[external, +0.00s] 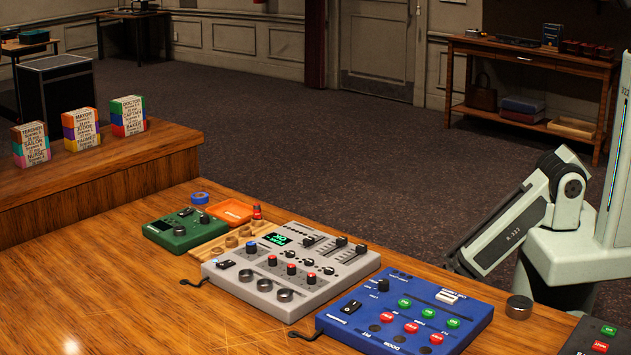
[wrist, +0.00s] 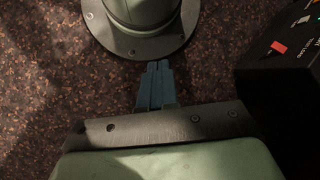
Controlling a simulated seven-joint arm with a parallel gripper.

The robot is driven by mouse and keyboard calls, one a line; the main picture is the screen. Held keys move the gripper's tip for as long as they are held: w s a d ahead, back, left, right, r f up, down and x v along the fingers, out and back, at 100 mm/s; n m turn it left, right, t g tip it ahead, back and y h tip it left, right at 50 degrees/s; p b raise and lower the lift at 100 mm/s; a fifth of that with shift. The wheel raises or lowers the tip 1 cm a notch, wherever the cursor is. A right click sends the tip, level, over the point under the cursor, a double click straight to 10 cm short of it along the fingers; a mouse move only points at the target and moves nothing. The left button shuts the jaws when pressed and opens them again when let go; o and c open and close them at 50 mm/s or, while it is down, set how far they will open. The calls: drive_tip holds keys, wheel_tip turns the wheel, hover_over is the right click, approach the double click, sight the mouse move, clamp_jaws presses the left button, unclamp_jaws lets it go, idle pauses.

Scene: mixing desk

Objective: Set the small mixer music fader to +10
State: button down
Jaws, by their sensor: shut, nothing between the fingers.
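The grey mixer (external: 290,270) lies on the wooden table in the external view. It has a small green-lit display, red and blue knobs, and three black-capped faders (external: 325,250) at its back right. The fader labels are too small to read, so I cannot tell which is music or its value. My gripper (wrist: 158,66) shows in the wrist view with its blue-grey fingers shut together and empty. It is over the dark speckled floor, near my round base, well away from the mixer. The gripper is not visible in the external view.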

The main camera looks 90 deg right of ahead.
sight(315, 244)
drive_tip(key=w+d+r+n+t+y, duration=0.2)
drive_tip(key=w+r+n+y, duration=0.15)
drive_tip(key=w+r, duration=0.5)
drive_tip(key=w+d+r+n+t+y, duration=0.1)
drive_tip(key=w+r+n+t+y, duration=0.1)
drive_tip(key=w+r+n, duration=0.5)
drive_tip(key=w+d+r+n+t+y, duration=0.1)
drive_tip(key=w+d+r+n, duration=0.25)
drive_tip(key=w+r, duration=0.45)
drive_tip(key=w+d+r+n+t+y, duration=0.15)
drive_tip(key=w+r+n, duration=0.25)
drive_tip(key=r, duration=0.8)
drive_tip(key=w+d+r+n+t, duration=0.1)
drive_tip(key=w+d+r+n, duration=0.3)
drive_tip(key=r, duration=0.7)
drive_tip(key=w+a+r+n+h, duration=0.2)
drive_tip(key=w+a+r, duration=0.3)
drive_tip(key=w+a, duration=0.15)
drive_tip(key=x, duration=0.9)
drive_tip(key=shift+w+d+f, duration=0.2)
drive_tip(key=shift+w+f, duration=0.05)
drive_tip(key=shift+f, duration=0.05)
drive_tip(key=shift+w+a, duration=0.8)
drive_tip(key=shift+w, duration=0.15)
drive_tip(key=shift+w+a, duration=0.55)
